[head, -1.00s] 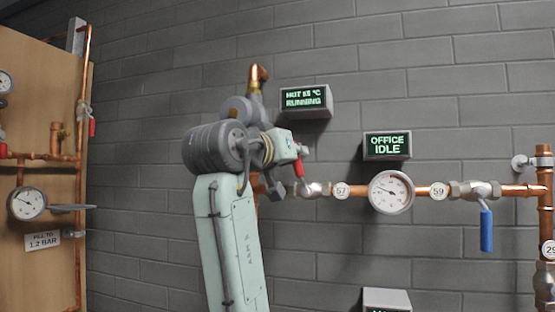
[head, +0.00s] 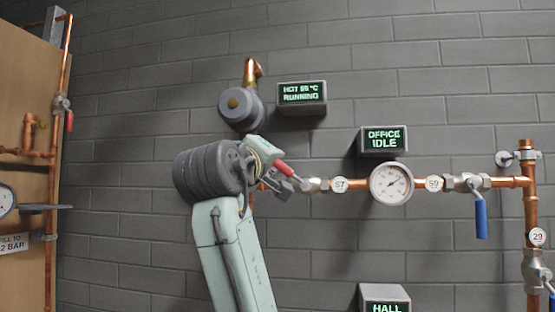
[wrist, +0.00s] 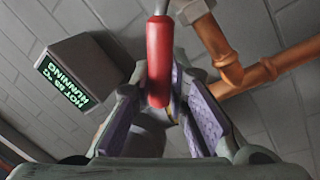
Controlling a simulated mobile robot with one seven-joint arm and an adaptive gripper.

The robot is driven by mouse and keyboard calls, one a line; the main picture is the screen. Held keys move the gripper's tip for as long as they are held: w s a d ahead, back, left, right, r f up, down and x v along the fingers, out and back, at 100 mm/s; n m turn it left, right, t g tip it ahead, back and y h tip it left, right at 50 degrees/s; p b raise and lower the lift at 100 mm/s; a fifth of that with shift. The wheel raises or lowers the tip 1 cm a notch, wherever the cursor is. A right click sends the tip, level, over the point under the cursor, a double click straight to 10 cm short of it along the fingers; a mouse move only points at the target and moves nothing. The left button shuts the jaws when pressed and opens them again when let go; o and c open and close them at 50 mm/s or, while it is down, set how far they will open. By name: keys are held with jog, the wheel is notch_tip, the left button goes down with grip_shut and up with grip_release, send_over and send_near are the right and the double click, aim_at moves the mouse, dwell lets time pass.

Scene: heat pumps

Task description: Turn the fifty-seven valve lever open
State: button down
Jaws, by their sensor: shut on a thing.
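The fifty-seven valve (head: 312,185) sits on the horizontal copper pipe, just left of the round white "57" tag (head: 339,185). Its red lever (head: 285,168) slants up and to the left from the valve, at a shallow angle to the pipe. My gripper (head: 277,181) is at the lever and shut on it. In the wrist view the red lever (wrist: 159,62) stands between the two purple-padded fingers of my gripper (wrist: 160,98). The exact contact of the pads with the lever is partly hidden.
A pressure gauge (head: 391,184) and the fifty-nine valve with a hanging blue lever (head: 480,220) are to the right on the same pipe. Displays reading "HOT, RUNNING" (head: 302,98) and "OFFICE IDLE" (head: 384,140) stick out above. A grey round pump (head: 240,108) is above my arm.

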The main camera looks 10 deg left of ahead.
jog(key=shift+a+f+n+t+y+b, duration=0.1)
jog(key=shift+a+f+n+y+b, duration=0.25)
jog(key=shift+f+n, duration=0.85)
jog(key=shift+a+f+n+t+y+b, duration=0.15)
jog(key=shift+f+n+y+b, duration=0.35)
jog(key=shift+n, duration=1.3)
jog(key=shift+a+f+n+t+y+b, duration=0.1)
jog(key=shift+a+f+n+y+b, duration=0.2)
jog(key=shift+f+n, duration=0.95)
jog(key=shift+a+r+n, duration=0.1)
jog(key=shift+r+n, duration=0.15)
jog(key=shift+n, duration=0.1)
jog(key=c, duration=1.6)
grip_release()
jog(key=shift+c, duration=0.2)
jog(key=shift+o, duration=0.4)
jog(key=shift+s, duration=0.15)
jog(key=v, duration=1.1)
jog(key=shift+s, duration=0.3)
